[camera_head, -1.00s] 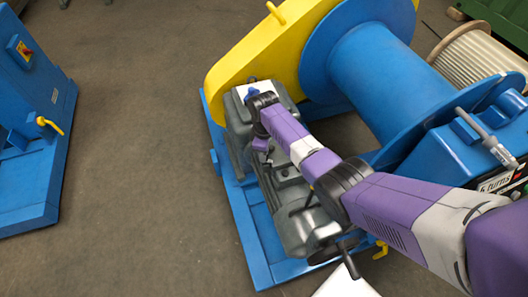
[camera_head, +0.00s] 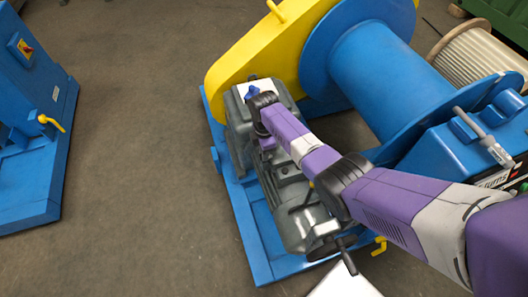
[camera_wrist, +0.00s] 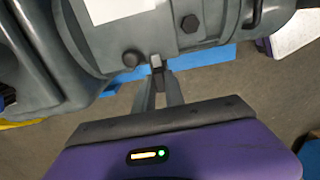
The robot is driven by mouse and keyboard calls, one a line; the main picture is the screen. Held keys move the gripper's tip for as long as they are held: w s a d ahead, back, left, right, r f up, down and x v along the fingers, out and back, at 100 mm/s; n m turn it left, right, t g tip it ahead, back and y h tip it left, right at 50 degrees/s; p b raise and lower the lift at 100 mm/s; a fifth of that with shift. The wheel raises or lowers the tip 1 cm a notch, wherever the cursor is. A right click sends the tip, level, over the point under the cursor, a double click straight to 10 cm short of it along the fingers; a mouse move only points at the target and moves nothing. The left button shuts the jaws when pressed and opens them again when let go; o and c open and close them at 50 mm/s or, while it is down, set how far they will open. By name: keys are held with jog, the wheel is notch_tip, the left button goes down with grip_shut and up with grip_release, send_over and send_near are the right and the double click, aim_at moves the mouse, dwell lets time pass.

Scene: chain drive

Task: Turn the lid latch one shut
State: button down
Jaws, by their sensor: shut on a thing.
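In the wrist view, my gripper (camera_wrist: 158,72) has its two grey fingers close together at the edge of the grey gearbox housing (camera_wrist: 160,38). The tips are shut on a small grey tab (camera_wrist: 157,61), which looks like the lid latch, between two dark bolt heads. The fingers cover part of it, and I cannot tell its exact angle. In the head view, the housing (camera_head: 238,128) stands at the left end of the machine, and my wrist hides the latch and fingertips.
A yellow chain guard (camera_head: 235,72) and a blue drum (camera_head: 390,75) stand behind the housing. A grey motor (camera_head: 292,218) lies in front on the blue base frame (camera_head: 250,235). A blue cabinet (camera_head: 35,120) stands at far left. The floor between is clear.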

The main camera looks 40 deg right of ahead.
dwell(0.4)
jog(key=c, duration=1.4)
grip_release()
jog(key=shift+r+p, duration=0.65)
jog(key=shift+r, duration=3.25)
